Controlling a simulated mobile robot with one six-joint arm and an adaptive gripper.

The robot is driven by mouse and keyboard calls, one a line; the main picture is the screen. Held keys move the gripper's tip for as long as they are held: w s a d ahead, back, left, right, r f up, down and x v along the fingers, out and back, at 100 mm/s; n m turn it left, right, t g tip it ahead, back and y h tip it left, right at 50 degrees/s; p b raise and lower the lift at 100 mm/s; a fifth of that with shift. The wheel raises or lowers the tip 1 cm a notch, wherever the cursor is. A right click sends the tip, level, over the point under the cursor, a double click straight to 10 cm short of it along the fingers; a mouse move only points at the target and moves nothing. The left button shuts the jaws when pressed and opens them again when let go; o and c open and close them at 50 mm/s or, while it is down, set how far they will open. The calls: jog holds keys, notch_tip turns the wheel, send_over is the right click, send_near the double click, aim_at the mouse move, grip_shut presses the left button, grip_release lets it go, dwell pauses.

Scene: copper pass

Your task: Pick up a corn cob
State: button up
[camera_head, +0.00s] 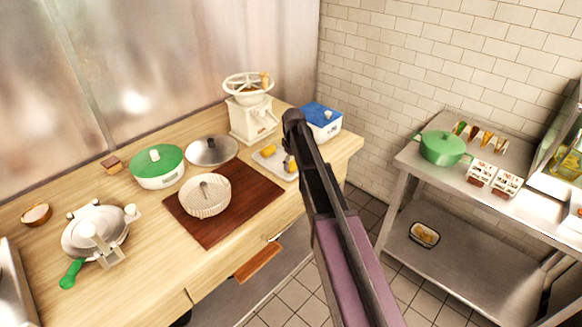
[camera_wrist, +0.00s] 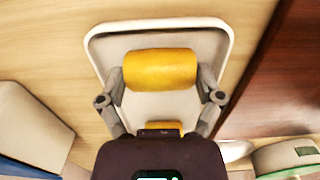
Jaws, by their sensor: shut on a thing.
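A yellow corn cob (camera_wrist: 161,69) lies crosswise between the fingers of my gripper (camera_wrist: 163,78) in the wrist view, and the fingers are shut on its two ends. It is at or just over a pale rectangular tray (camera_wrist: 213,26); I cannot tell whether it touches the tray. A second yellow piece (camera_wrist: 163,126) shows nearer the palm, partly hidden by my gripper. In the head view, the tray (camera_head: 272,167) lies on the wooden counter with yellow corn (camera_head: 269,150) at its back edge. My arm covers the tray's right side, and the fingertips are hidden there.
A dark red-brown board (camera_head: 240,212) with a ribbed pale bowl (camera_head: 205,196) is left of the tray. A white grinder (camera_head: 251,110) stands behind it, and a blue-lidded box (camera_head: 321,120) to the right.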

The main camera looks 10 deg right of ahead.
aim_at(293, 162)
jog(key=shift+r, duration=0.15)
notch_tip(293, 162, up, 3)
jog(key=p, duration=0.3)
jog(key=shift+r+p, duration=0.15)
jog(key=shift+p, duration=0.15)
jog(key=s+r+p, duration=0.1)
jog(key=s, duration=1.5)
jog(key=shift+r, duration=0.2)
